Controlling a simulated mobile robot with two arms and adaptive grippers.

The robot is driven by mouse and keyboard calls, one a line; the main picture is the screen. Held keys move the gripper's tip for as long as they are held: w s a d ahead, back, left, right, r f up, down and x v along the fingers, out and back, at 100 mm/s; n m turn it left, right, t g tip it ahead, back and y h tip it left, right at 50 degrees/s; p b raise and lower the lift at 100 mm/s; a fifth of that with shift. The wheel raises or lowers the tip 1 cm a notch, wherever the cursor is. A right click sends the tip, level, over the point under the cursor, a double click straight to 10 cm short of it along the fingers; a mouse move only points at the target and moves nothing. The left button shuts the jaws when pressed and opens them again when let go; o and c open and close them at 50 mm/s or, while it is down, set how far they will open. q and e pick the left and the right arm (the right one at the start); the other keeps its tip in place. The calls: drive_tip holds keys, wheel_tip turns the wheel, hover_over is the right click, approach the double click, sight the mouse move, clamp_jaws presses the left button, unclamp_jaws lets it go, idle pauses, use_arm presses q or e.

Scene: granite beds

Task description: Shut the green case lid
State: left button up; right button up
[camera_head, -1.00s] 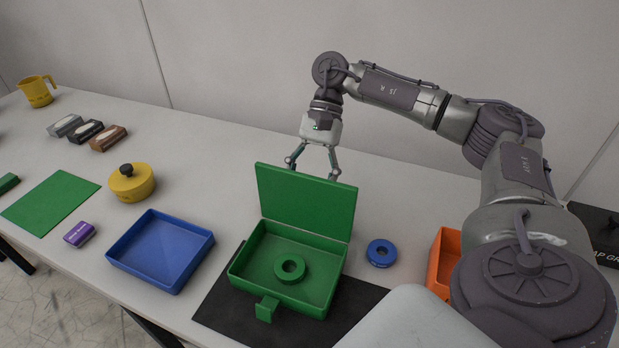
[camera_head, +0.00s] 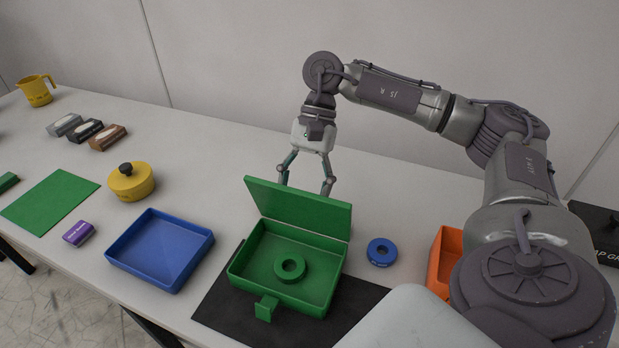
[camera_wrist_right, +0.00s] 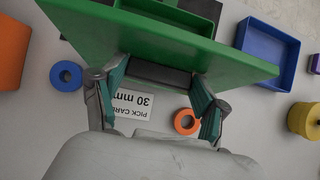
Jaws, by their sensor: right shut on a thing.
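The green case (camera_head: 240,272) is open on a dark mat, with a green ring (camera_head: 289,267) inside. In the right wrist view, the gripper (camera_wrist_right: 158,80) is shut on a dark grey bar (camera_wrist_right: 158,75) against the green lid (camera_wrist_right: 90,30). Whether the bar is fixed to the lid is unclear. My left gripper is out of view.
The dark mat (camera_head: 222,302) lies under the case. A blue tray (camera_head: 160,277) stands left; a blue ring (camera_head: 381,252) and orange bin (camera_head: 445,262) stand right. Behind the lid, the wrist view shows an orange ring (camera_wrist_right: 175,121) and a printed card (camera_wrist_right: 132,104).

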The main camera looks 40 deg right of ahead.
sight(295, 206)
drive_tip(key=shift+s+a, duration=0.1)
drive_tip(key=shift+a, duration=0.15)
drive_tip(key=shift+s+a+f+h+b, duration=0.15)
drive_tip(key=shift+s+a+h+b, duration=0.2)
drive_tip(key=shift+a, duration=0.45)
drive_tip(key=shift+s, duration=0.1)
drive_tip(key=shift+s+a+f+t+h+b, duration=0.25)
drive_tip(key=shift+s+a+t+b, duration=0.1)
drive_tip(key=shift+a, duration=0.35)
drive_tip(key=shift+s+a+f+h+b, duration=0.35)
drive_tip(key=shift+a+b, duration=0.1)
drive_tip(key=shift+a, duration=0.2)
drive_tip(key=shift+a+f, duration=0.1)
